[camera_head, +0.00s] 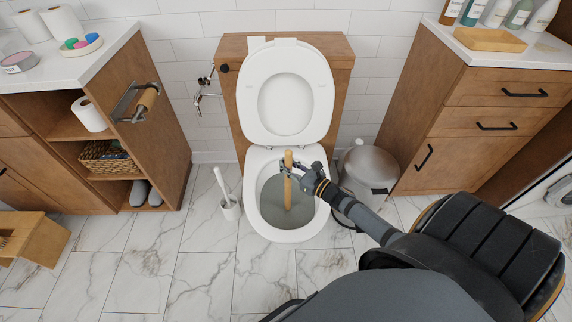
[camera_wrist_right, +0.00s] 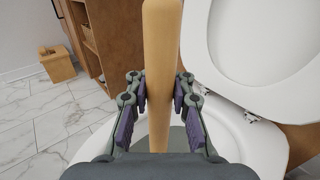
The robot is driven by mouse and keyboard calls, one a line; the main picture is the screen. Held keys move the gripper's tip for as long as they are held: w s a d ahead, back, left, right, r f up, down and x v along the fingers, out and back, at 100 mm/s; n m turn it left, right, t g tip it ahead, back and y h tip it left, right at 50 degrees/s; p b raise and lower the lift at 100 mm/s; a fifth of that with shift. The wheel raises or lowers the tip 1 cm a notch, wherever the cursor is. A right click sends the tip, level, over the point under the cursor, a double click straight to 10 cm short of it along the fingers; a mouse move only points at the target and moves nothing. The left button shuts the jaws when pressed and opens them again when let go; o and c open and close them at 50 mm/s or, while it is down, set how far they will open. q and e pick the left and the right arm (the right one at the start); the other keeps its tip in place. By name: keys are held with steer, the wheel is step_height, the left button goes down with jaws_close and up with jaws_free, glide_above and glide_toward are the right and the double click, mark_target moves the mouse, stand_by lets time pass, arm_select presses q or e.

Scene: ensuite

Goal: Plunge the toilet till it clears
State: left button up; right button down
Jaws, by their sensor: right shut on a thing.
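The white toilet (camera_head: 258,227) stands at the centre with its lid and seat (camera_head: 246,100) raised. Grey water (camera_head: 270,211) fills much of the bowl. My right gripper (camera_head: 290,169) is shut on the wooden handle of the plunger (camera_head: 288,190), above the bowl. The handle stands near upright and its lower end goes into the water; the plunger's cup is hidden. In the right wrist view the handle (camera_wrist_right: 160,70) runs between the fingers of the right gripper (camera_wrist_right: 160,98). My left gripper is not in view.
A toilet brush in its holder (camera_head: 230,208) stands left of the bowl. A metal pedal bin (camera_head: 370,166) is close on the right, behind my right arm. Wooden cabinets flank both sides, and a wooden stool (camera_head: 40,238) is at far left. Marble floor at front left is clear.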

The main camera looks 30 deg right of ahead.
steer(key=shift+f+b, duration=0.5)
stand_by(0.3)
steer(key=shift+r, duration=0.1)
steer(key=shift+r+p, duration=0.45)
steer(key=shift+p, duration=0.05)
steer(key=shift+f, duration=0.25)
steer(key=shift+f+b, duration=0.2)
steer(key=shift+b, duration=0.25)
stand_by(0.6)
steer(key=shift+r+p, duration=0.45)
steer(key=shift+p, duration=0.05)
steer(key=shift+f+b, duration=0.4)
steer(key=shift+f, duration=0.1)
